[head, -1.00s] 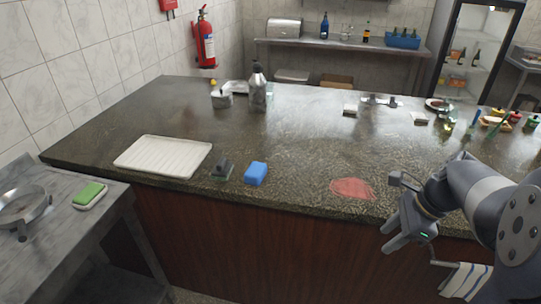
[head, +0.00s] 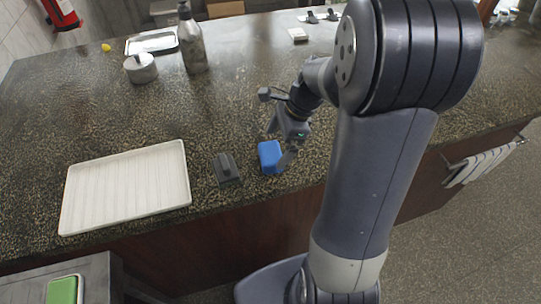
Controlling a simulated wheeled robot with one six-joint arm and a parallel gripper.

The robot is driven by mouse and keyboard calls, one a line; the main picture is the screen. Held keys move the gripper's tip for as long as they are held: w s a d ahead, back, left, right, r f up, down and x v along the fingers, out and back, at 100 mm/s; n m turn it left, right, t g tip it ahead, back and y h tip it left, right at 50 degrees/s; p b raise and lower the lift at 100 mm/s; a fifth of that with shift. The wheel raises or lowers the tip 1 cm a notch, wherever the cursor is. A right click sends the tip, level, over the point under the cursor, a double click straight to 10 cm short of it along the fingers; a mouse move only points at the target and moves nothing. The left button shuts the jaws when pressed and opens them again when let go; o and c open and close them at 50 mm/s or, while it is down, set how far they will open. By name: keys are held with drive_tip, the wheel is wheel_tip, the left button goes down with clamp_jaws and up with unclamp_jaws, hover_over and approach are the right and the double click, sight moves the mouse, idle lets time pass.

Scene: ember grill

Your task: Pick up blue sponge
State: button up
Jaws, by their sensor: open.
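The blue sponge (head: 269,157) lies on the dark stone counter near its front edge, just right of a dark grey scraper-like block. My gripper (head: 281,143) is above and beside the sponge, reaching in from the right. Its jaws are open, with one finger behind the sponge and the other at its right front side. Whether the fingers touch the sponge cannot be told from this view. My arm hides the counter to the right.
A dark block with a handle (head: 227,169) sits close left of the sponge. A white ribbed tray (head: 125,186) lies further left. A metal pot (head: 140,68) and a bottle (head: 191,40) stand behind. A green sponge (head: 63,291) is at lower left.

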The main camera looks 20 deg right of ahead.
sight(272, 152)
drive_tip(key=x, duration=0.4)
drive_tip(key=shift+a+f, duration=0.2)
drive_tip(key=shift+a, duration=0.05)
drive_tip(key=c, duration=0.9)
